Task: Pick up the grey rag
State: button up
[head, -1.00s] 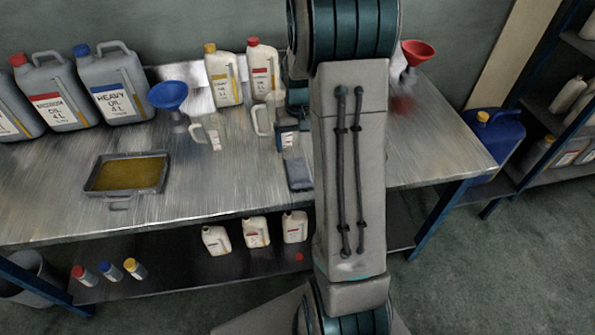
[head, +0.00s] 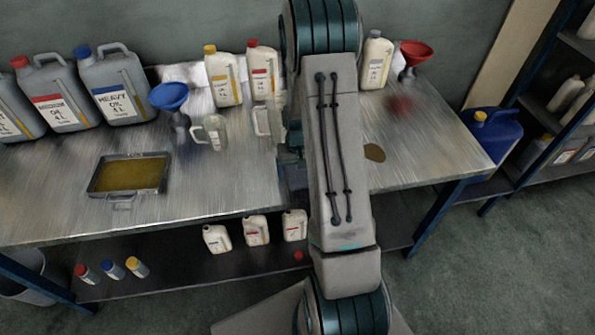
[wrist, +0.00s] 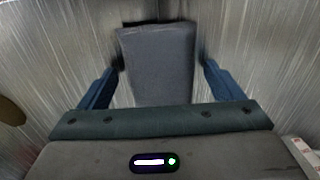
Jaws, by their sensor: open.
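The grey rag (wrist: 158,62) lies on the metal workbench as a folded rectangle, filling the upper middle of the wrist view. My gripper (wrist: 160,78) is open, with one blue finger on each side of the rag's line and a gap on both sides. The near end of the rag is hidden behind the gripper body. I cannot tell how high the fingers are above the bench. In the head view my arm covers most or all of the rag.
The workbench (head: 235,185) holds an oil tray (head: 128,175), a blue funnel (head: 170,97), measuring jugs (head: 212,132), several oil containers and a red funnel (head: 414,55). A brown spot (head: 374,152) lies right of my arm. Bare bench lies between the tray and my arm.

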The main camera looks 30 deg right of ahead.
jog(key=c, duration=1.1)
jog(key=shift+o, duration=0.2)
notch_tip(320, 180, up, 10)
jog(key=b, duration=0.1)
jog(key=shift+o, duration=0.4)
